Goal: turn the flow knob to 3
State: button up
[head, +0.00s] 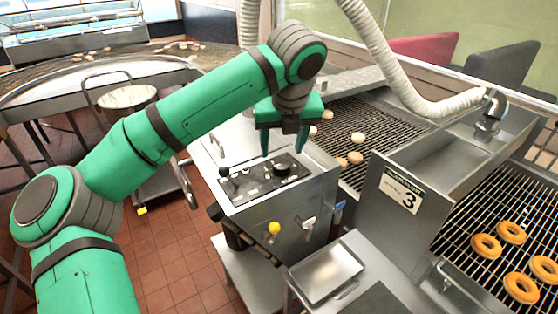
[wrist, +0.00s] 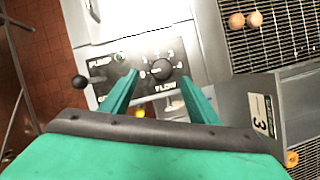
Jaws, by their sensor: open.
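My gripper (head: 283,156) is green and open, pointing down above the panel. In the wrist view its two fingers (wrist: 160,76) lie on either side of the knob with nothing between them but the knob below. I cannot tell whether they touch it.
A black ball lever (head: 224,172) stands at the panel's left, beside the PUMP label. A steel trough with a 3 sign (head: 402,190) rises at right. Wire conveyors carry pale pieces and orange rings (head: 486,246). A white hose (head: 400,90) hangs behind.

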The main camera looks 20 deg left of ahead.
aim_at(281, 164)
jog(key=x, duration=0.5)
jog(key=shift+w+d+f, duration=0.1)
jog(key=shift+d+f, duration=0.15)
jog(key=shift+f, duration=0.1)
jog(key=shift+w+a+f, duration=0.25)
jog(key=shift+f, duration=0.4)
jog(key=c, duration=1)
